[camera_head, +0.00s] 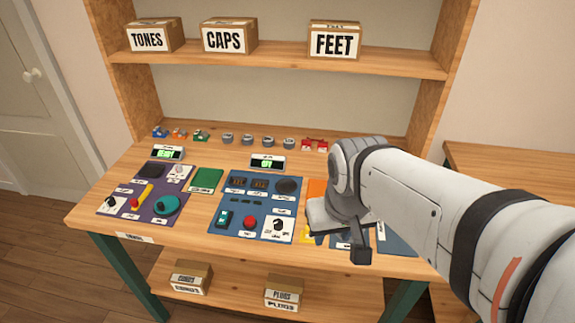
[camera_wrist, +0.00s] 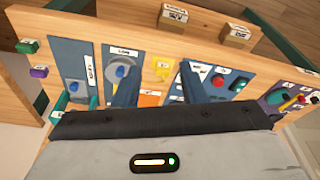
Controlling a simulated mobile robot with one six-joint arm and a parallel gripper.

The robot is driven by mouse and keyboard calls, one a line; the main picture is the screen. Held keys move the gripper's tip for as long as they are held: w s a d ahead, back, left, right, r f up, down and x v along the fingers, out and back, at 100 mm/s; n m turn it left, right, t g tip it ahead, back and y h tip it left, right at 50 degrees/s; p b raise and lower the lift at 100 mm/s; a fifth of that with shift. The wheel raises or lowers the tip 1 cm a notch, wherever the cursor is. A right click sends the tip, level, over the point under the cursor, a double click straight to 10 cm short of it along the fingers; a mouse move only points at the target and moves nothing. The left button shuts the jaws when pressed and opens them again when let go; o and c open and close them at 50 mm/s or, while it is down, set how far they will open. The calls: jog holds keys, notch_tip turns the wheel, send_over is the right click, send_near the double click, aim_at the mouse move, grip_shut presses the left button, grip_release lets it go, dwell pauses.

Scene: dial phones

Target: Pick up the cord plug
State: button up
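I cannot make out a cord plug for certain in either view. A box on the lower shelf reads like "PLUGS" (camera_head: 284,293); a box to its left reads like "CORDS" (camera_head: 191,277), and their contents are hidden. My gripper (camera_wrist: 157,75) is open, with its two dark fingers apart and nothing visible between them. In the head view my gripper (camera_head: 361,252) is over the right part of the workbench, and my arm hides much of the panels there. An orange panel (camera_wrist: 150,99) shows between the fingers in the wrist view.
The wooden workbench (camera_head: 95,212) carries a purple panel (camera_head: 160,192), a green pad (camera_head: 207,181) and a blue panel (camera_head: 262,183) with a red button. Small parts line the back edge. Boxes marked TONES (camera_head: 152,38), CAPS (camera_head: 228,38) and FEET (camera_head: 335,42) stand on the upper shelf.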

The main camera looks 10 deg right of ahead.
jog(key=shift+o, duration=0.7)
jog(key=shift+w+f, duration=0.1)
jog(key=shift+w, duration=0.1)
jog(key=o, duration=0.3)
jog(key=w+f+m+g+b, duration=0.1)
jog(key=w+f, duration=0.1)
jog(key=w, duration=0.2)
jog(key=w+f+m+b, duration=0.1)
jog(key=w+f, duration=0.2)
jog(key=w, duration=0.1)
jog(key=w+f+m+g+b, duration=0.1)
jog(key=w+f, duration=0.2)
jog(key=w, duration=0.2)
jog(key=shift+w+f+m+g, duration=0.1)
jog(key=shift+f+m+g, duration=0.05)
jog(key=shift+m+g, duration=0.15)
jog(key=shift+w+f, duration=0.1)
jog(key=shift+f, duration=0.25)
notch_tip(320, 180, down, 7)
jog(key=shift+w+d+f+b, duration=0.1)
jog(key=shift+f+b, duration=0.05)
jog(key=shift+b, duration=0.2)
